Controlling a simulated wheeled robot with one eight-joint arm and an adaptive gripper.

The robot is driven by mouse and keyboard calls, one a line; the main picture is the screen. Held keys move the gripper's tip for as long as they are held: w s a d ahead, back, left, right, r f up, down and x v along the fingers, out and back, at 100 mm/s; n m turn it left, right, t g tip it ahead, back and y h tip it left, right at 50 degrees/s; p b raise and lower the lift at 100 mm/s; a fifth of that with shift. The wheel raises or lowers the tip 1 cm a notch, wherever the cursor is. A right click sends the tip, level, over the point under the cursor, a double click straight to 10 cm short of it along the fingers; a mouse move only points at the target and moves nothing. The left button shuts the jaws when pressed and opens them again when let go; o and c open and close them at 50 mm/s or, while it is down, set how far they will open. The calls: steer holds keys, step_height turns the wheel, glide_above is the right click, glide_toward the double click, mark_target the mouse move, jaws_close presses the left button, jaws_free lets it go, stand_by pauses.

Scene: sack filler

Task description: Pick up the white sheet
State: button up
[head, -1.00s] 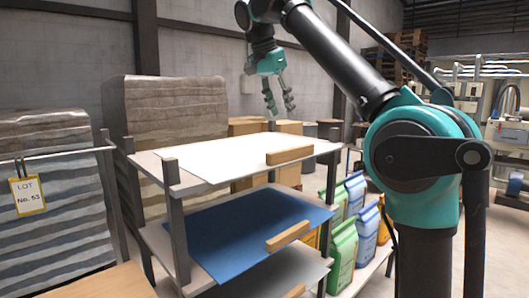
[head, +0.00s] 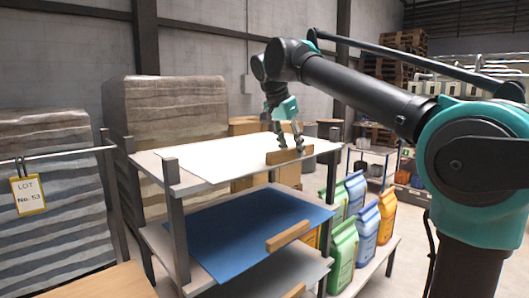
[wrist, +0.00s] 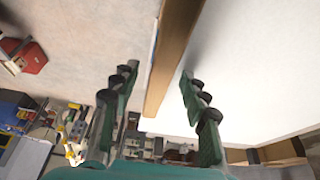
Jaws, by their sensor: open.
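The white sheet (head: 225,155) lies flat on the top shelf of a rack, and it also fills the right side of the wrist view (wrist: 265,75). A wooden strip (head: 275,158) sits on the sheet's right front edge. My gripper (head: 291,149) is open above that edge, close to the strip. In the wrist view my gripper (wrist: 158,74) has its fingers spread, with the wooden strip (wrist: 172,60) running between them. I cannot tell whether the fingers touch the strip. The fingers hold nothing.
A blue sheet (head: 235,235) with its own wooden strip (head: 287,236) lies on the shelf below, and a grey sheet (head: 255,275) lower still. Dark posts (head: 172,220) carry the shelves. Several colored bags (head: 343,250) stand to the right. A wrapped stack (head: 170,110) stands behind.

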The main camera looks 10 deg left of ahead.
steer(key=shift+w+d+f, duration=0.1)
steer(key=shift+f, duration=0.25)
jaws_close()
stand_by(0.3)
